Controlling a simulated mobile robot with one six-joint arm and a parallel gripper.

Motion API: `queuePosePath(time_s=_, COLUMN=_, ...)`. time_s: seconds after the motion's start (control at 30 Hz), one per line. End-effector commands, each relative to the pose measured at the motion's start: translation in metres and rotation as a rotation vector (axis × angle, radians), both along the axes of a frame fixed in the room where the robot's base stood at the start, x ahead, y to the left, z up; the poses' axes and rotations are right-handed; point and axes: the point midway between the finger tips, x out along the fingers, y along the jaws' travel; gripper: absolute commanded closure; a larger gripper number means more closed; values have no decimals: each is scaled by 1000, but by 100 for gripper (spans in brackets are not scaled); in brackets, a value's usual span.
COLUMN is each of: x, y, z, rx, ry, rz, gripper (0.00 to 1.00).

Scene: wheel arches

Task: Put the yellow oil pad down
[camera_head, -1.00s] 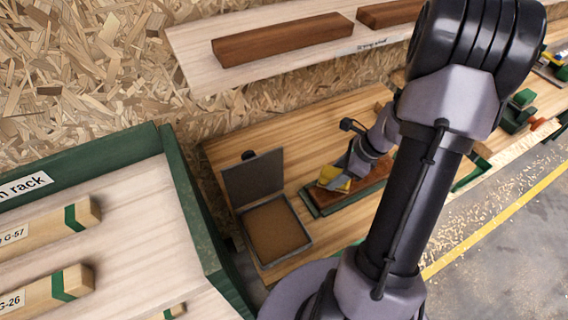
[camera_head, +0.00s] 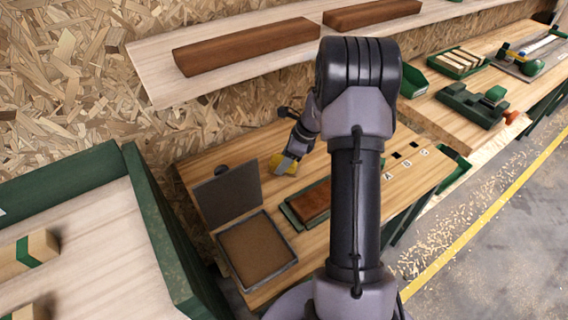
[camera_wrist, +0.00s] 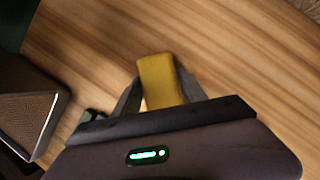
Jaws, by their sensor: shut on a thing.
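The yellow oil pad (camera_head: 277,163) is a small yellow block at the end of my arm, over the wooden bench (camera_head: 331,266) near its back. My gripper (camera_head: 284,161) is shut on it. In the wrist view the yellow oil pad (camera_wrist: 158,80) sits between the two dark fingers of my gripper (camera_wrist: 158,92), with bare bench top around it. I cannot tell whether the pad touches the bench or is a little above it.
An open grey box (camera_head: 290,250) with a brown inside stands left on the bench. A dark wooden piece (camera_head: 312,203) lies in a green tray (camera_head: 290,214) in front of the gripper. A shelf (camera_head: 160,91) with dark wooden blocks runs above the bench's back.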

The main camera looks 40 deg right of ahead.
Motion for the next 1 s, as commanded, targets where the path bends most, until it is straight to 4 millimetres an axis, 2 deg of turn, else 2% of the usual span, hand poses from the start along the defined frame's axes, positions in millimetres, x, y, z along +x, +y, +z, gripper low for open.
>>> queuePosePath(time_s=0.23, x=0, y=0, z=-2, rx=0, ry=0, rz=0, gripper=89)
queuePosePath(time_s=0.27, x=0, y=0, z=-1, rx=0, ry=0, rz=0, gripper=45)
queuePosePath(time_s=0.33, x=0, y=0, z=-1, rx=0, ry=0, rz=0, gripper=31)
queuePosePath(time_s=0.37, x=0, y=0, z=-1, rx=0, ry=0, rz=0, gripper=29)
queuePosePath(time_s=0.67, x=0, y=0, z=2, rx=0, ry=0, rz=0, gripper=29)
queuePosePath(time_s=0.9, x=-14, y=-14, z=51, rx=-1, ry=-2, rz=-1, gripper=29)
queuePosePath(time_s=1.0, x=-19, y=-18, z=66, rx=0, ry=-1, rz=0, gripper=29)
